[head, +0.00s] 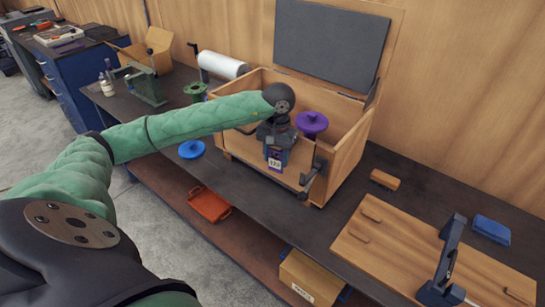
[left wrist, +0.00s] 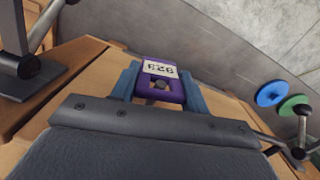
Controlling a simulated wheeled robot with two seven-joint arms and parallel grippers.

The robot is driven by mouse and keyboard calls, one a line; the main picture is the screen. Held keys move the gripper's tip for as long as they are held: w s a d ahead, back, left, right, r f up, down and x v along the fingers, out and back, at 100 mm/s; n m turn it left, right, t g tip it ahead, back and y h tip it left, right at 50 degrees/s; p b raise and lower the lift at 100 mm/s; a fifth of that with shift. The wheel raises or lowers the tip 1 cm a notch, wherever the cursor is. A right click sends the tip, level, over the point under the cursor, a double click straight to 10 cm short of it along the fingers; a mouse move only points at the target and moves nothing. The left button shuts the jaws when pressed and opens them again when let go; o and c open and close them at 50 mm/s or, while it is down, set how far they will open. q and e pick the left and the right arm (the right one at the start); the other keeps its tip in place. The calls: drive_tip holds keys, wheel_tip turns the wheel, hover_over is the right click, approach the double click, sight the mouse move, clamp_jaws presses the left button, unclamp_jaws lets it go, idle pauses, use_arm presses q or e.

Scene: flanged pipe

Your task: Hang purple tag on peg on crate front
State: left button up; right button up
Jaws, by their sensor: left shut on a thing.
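The purple tag (left wrist: 161,91) has a white label with dark characters and an opening in it. My left gripper (left wrist: 157,88) is shut on it, with a blue finger on either side. A dark round end, likely the peg (left wrist: 160,85), shows within the opening; I cannot tell whether it passes through. In the head view the purple tag (head: 275,153) hangs below my left gripper (head: 276,146), at the front wall of the wooden crate (head: 345,150). The peg is hidden there. My right gripper is not in view.
A dark metal bracket (head: 313,179) stands on the crate front just right of the tag. A purple spool-like part (head: 312,122) sits inside the crate. The lid (head: 330,40) is open. A blue disc (head: 192,149) is left of the crate; a wooden board with a clamp (head: 445,265) lies right.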

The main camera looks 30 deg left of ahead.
sight(276, 158)
use_arm(q)
drive_tip(key=shift+w+a+r, duration=0.1)
drive_tip(key=shift+w+r, duration=0.25)
drive_tip(key=shift+w, duration=0.15)
drive_tip(key=o, duration=1)
drive_tip(key=shift+s+f+b, duration=0.2)
drive_tip(key=shift+f+b, duration=0.3)
drive_tip(key=shift+b, duration=0.1)
drive_tip(key=shift+s+f+b, duration=0.2)
drive_tip(key=shift+f+b, duration=0.3)
drive_tip(key=shift+b, duration=0.1)
drive_tip(key=shift+s+d+f+b, duration=0.1)
drive_tip(key=shift+f+b, duration=0.5)
drive_tip(key=shift+s+d+f+b, duration=0.1)
drive_tip(key=shift+f+b, duration=0.45)
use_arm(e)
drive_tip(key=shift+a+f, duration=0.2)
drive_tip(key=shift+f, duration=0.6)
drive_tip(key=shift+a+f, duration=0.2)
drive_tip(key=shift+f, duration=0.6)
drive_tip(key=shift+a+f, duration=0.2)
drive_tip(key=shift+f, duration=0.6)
use_arm(q)
drive_tip(key=shift+s, duration=0.1)
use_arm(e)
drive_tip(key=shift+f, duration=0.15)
